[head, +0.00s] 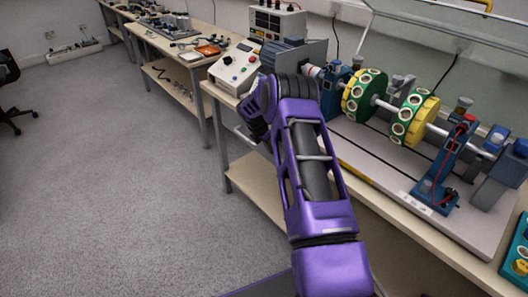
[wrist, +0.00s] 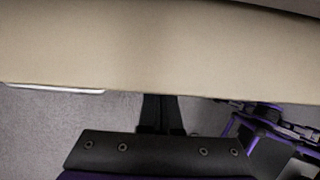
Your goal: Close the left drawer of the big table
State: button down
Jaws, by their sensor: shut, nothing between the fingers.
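The big table (head: 418,240) runs along the right of the head view, with a beige top and a lower shelf. Its left drawer is not clearly shown; my arm covers much of the table front. A pale metal bar (head: 246,136) shows beside my wrist at the table's left front, perhaps a drawer handle. In the wrist view a broad beige panel (wrist: 150,50) fills the top, and I cannot tell if it is the drawer or the table. My gripper (wrist: 161,112) is shut and empty at this panel's lower edge; contact is unclear. The head view hides its fingers.
A vibration rig with green and yellow discs (head: 368,95) and a control box (head: 235,68) stand on the big table. Another bench (head: 165,45) with small parts stands farther back. The grey carpet (head: 110,190) on the left is clear, with a black chair at the far left.

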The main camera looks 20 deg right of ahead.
jog(key=shift+w+d, duration=0.15)
jog(key=shift+d, duration=0.3)
